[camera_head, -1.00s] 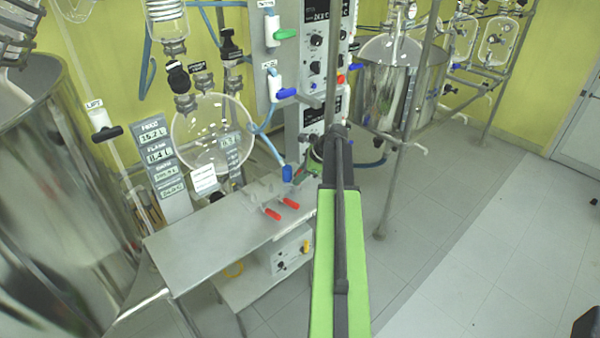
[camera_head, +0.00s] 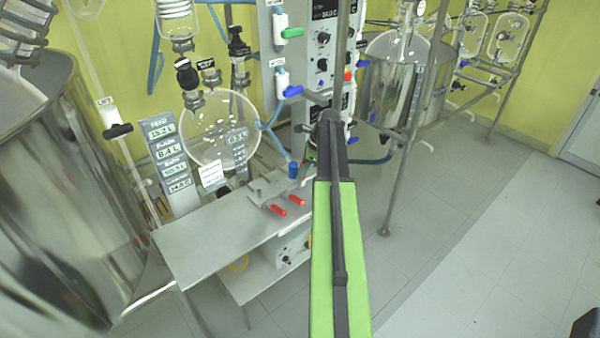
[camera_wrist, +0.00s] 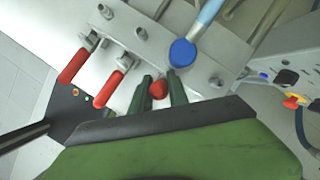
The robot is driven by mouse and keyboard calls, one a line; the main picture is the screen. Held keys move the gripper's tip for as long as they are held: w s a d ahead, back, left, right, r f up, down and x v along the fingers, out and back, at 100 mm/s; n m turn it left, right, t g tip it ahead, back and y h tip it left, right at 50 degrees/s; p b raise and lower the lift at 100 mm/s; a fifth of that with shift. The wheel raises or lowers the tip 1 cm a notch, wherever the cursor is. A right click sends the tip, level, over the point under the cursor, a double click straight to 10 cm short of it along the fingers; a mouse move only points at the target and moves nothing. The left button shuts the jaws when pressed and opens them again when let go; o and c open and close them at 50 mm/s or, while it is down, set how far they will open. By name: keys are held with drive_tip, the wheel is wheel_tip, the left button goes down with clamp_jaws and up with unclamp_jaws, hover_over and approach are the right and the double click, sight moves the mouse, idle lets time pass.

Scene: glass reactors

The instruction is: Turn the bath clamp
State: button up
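In the wrist view, two red-handled clamps (camera_wrist: 73,66) and (camera_wrist: 110,88) lie on a metal plate (camera_wrist: 155,52), their handles pointing toward the lower left. A third red handle end (camera_wrist: 158,89) shows between the dark fingertips of my gripper (camera_wrist: 160,84), nearly filling the gap. I cannot tell whether the fingers press on it. No label shows which handle is the bath clamp. In the head view, two red handles (camera_head: 279,210) and (camera_head: 297,200) show left of my arm. My fingertips are hidden behind my arm there.
A blue-capped post (camera_wrist: 182,52) stands close beyond my fingertips; it also shows in the head view (camera_head: 293,170). A steel bench (camera_head: 210,245) is left of my arm. A large steel vessel (camera_head: 65,200) stands far left.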

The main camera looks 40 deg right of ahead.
drive_tip(key=shift+o, duration=0.9)
drive_tip(key=shift+f, duration=0.1)
drive_tip(key=shift+r+p, duration=0.3)
drive_tip(key=p+v, duration=1.5)
drive_tip(key=v, duration=0.2)
drive_tip(key=shift+p, duration=0.3)
drive_tip(key=shift+d+f, duration=0.1)
